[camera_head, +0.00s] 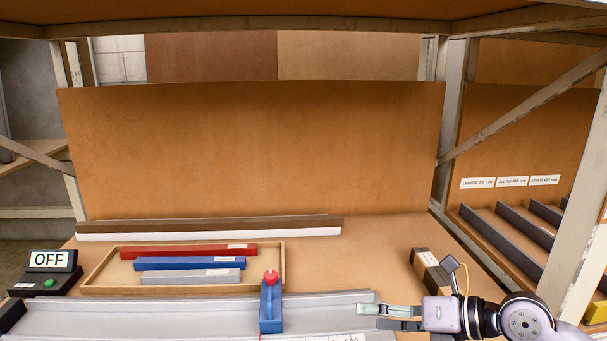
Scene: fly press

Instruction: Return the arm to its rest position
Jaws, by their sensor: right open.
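My right gripper (372,317) comes in from the lower right, with its fingers pointing left. It is open with nothing between the fingers, above the right end of a long grey metal channel (170,315). A blue block with a red knob (270,278) stands on the channel, to the left of the fingertips and apart from them. My right arm runs off the bottom right of the view. My left gripper is not in view.
A wooden tray (100,287) holds red, blue and grey bars. A black box labelled OFF (50,262) with a green button stands at left. Shelf posts (585,220) and labelled slots stand at right.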

